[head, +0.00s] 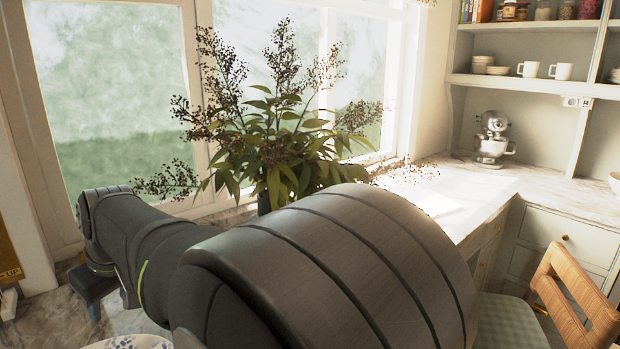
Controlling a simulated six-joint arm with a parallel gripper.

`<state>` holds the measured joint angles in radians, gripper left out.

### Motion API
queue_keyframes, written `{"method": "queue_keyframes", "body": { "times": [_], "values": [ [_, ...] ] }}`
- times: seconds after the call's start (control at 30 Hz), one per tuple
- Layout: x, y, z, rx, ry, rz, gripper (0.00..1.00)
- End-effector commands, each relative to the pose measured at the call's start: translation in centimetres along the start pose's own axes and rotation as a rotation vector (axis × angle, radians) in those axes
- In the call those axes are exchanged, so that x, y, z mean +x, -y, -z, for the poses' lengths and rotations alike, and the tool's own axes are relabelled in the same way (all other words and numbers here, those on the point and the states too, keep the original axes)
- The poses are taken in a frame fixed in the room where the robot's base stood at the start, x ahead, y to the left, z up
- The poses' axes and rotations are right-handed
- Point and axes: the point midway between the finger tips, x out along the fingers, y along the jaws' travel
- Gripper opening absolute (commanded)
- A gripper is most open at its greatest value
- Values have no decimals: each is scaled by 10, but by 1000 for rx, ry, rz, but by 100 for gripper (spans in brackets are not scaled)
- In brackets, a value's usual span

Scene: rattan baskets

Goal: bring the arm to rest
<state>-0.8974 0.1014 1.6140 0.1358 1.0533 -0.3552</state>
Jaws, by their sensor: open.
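My arm (330,265) fills the lower middle of the head view, large and dark grey. It runs left to the wrist and bends down there. My gripper (110,304) hangs below the wrist at the lower left, blue-grey and small. Its two fingers stand apart, with nothing seen between them. It is over or near a marbled surface (50,325); I cannot tell the gap. My arm hides much of the middle of the scene.
A leafy plant (275,150) stands behind my arm by the window. A blue-patterned white dish (140,342) shows at the bottom edge. A cardboard box (8,270) is at far left. A wooden chair (575,300) and a counter with a mixer (492,140) are at right.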

Motion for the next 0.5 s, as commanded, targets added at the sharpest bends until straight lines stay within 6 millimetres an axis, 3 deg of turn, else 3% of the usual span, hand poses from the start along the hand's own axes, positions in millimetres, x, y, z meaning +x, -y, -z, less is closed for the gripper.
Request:
{"method": "queue_keyframes", "body": {
  "times": [0.5],
  "values": [
    [25,80,60,-128,2,53,45]
  ]
}}
